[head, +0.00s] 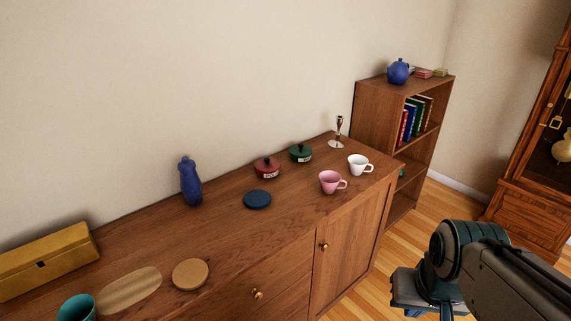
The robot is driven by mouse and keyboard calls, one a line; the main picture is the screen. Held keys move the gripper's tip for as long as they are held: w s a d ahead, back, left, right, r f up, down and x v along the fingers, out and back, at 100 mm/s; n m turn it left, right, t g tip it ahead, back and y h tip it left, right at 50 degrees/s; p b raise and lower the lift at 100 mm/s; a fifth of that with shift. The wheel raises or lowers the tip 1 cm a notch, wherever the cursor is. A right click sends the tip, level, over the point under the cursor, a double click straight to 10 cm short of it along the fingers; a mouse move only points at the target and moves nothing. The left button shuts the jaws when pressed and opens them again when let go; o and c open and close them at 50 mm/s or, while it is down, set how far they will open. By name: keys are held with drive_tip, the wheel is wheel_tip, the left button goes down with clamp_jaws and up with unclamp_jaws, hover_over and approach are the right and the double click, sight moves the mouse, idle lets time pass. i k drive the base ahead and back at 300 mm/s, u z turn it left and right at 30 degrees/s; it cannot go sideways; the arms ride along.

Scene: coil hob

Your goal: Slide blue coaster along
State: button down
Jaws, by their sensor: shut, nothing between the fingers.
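The blue coaster (257,199) is a dark blue round disc lying flat on the wooden sideboard (225,227). It is near the middle of the top, with bare wood around it. A blue bottle (190,182) stands to its left and a dark red lidded pot (267,168) is behind it. Part of my arm shows at the lower right, in front of the sideboard and well away from the coaster. I cannot make out my gripper's fingers in this view.
A green lidded pot (301,153), a candlestick (338,132), a pink cup (331,182) and a white cup (359,165) stand to the right. A cork disc (190,274), wooden board (130,290), teal cup (77,308) and yellow box (45,266) are at left.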

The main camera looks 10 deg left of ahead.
sight(256, 199)
drive_tip(key=u, duration=0.15)
drive_tip(key=i, duration=0.7)
drive_tip(key=u, duration=0.75)
drive_tip(key=i, duration=0.45)
drive_tip(key=u, duration=0.4)
